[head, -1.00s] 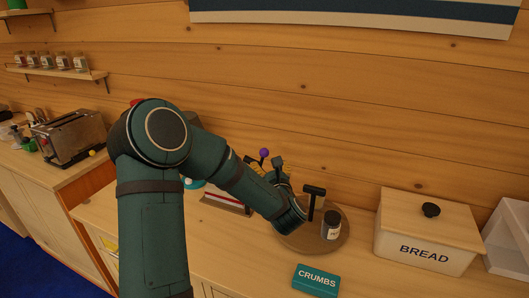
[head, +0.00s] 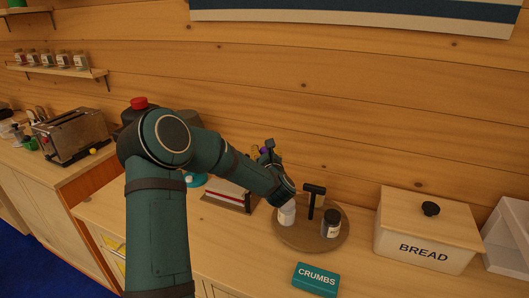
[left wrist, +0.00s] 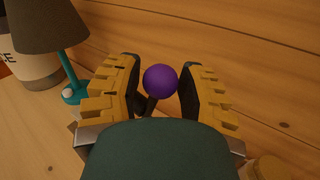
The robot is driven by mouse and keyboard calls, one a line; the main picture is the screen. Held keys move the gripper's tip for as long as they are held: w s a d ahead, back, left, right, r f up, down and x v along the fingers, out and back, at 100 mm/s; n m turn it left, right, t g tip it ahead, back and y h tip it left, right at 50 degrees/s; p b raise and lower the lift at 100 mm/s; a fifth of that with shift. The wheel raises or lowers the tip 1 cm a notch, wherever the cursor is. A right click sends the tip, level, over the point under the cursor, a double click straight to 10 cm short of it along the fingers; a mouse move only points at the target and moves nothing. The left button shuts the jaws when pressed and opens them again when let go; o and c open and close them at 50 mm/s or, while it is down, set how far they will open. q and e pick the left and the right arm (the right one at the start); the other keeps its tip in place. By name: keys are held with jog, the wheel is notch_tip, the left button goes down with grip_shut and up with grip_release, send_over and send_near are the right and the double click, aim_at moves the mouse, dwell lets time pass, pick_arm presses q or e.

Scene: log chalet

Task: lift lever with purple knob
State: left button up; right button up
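The purple knob (left wrist: 160,81) sits on a dark lever stalk (left wrist: 151,104) and shows in the left wrist view between the yellow fingers of my left gripper (left wrist: 161,82). The fingers are open, with a gap on each side of the knob. In the head view the left gripper (head: 262,151) is near the log wall, and only a little of the purple knob (head: 264,150) shows there. The lever's lower part and its base are hidden by my arm and gripper. My right gripper is not in view.
Right of the gripper, a round wooden board (head: 318,243) carries a black T-shaped handle (head: 314,198), a white shaker (head: 287,213) and a dark jar (head: 331,223). A BREAD box (head: 425,228) and CRUMBS box (head: 315,279) lie farther right. A lamp (left wrist: 45,27) stands left in the wrist view.

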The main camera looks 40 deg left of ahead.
pick_arm(q)
grip_shut()
jog(key=shift+s+a+r+n+b, duration=0.1)
jog(key=shift+s+a+n+b, duration=0.1)
jog(key=shift+a+n+b, duration=0.35)
jog(key=shift+a, duration=0.1)
jog(key=o, duration=0.6)
grip_release()
jog(key=shift+o, duration=0.2)
jog(key=v, duration=1.2)
jog(key=shift+r, duration=0.4)
jog(key=shift+c, duration=0.2)
